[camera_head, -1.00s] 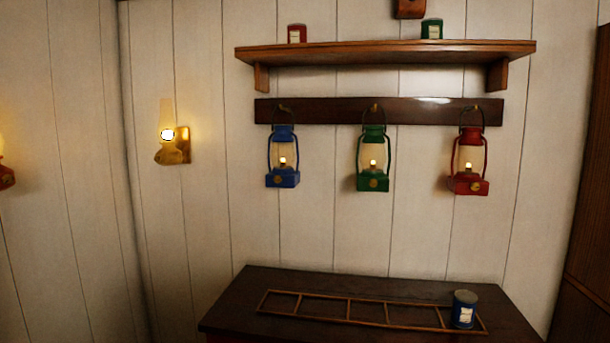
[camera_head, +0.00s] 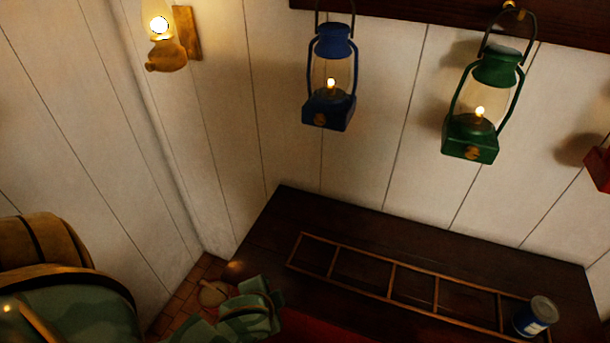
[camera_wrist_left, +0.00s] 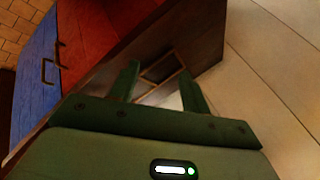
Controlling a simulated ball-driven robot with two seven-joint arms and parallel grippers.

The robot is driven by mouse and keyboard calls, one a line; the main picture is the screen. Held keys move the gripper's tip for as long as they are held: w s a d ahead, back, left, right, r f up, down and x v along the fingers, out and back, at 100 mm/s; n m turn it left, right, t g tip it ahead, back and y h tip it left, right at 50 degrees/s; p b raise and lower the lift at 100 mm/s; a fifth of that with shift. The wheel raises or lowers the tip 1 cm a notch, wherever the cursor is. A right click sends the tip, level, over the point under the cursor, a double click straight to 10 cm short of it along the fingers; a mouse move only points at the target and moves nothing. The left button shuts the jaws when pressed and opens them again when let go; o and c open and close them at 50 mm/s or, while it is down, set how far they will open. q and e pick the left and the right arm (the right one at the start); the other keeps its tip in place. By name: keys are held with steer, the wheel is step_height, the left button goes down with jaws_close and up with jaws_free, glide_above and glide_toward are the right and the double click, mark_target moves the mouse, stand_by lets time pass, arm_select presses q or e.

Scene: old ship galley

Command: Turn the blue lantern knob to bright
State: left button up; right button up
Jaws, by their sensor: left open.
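The blue lantern (camera_head: 329,108) hangs on the wall in the head view, with a small flame lit behind its glass. Its brass knob (camera_head: 320,119) is on the front of the square base; its exact setting is too small to read. My left gripper (camera_wrist_left: 159,84) is open and empty in the left wrist view, its two green fingers apart over the dark chest top. In the head view my green left arm is low at the bottom, well below the lantern and not touching it. My right gripper is not in view.
A green lantern (camera_head: 471,137) hangs to the right, and part of a red lantern (camera_head: 599,168) shows at the edge. The chest top (camera_head: 262,228) below holds a wooden divider frame (camera_head: 392,277) and a blue can (camera_head: 535,316). A wall lamp (camera_head: 166,50) glows at left.

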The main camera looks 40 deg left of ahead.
arm_select(q)
steer(key=w+a+r+n+t+y+p, duration=0.1)
steer(key=w+r+n+t, duration=0.1)
steer(key=r, duration=0.6)
steer(key=w+a+r+n+t+p, duration=0.1)
steer(key=w+r+n+t, duration=0.15)
steer(key=r, duration=0.55)
steer(key=n+t, duration=0.7)
steer(key=n, duration=0.2)
glide_toward(319, 120)
steer(key=shift+m, duration=0.25)
steer(key=p+x, duration=0.2)
steer(key=x, duration=0.5)
steer(key=shift+w+a+r, duration=0.1)
steer(key=shift+w, duration=0.2)
steer(key=shift+w+a, duration=0.15)
steer(key=shift+w, duration=0.5)
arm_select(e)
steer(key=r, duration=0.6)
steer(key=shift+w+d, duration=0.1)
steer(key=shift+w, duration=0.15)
arm_select(q)
steer(key=c, duration=1)
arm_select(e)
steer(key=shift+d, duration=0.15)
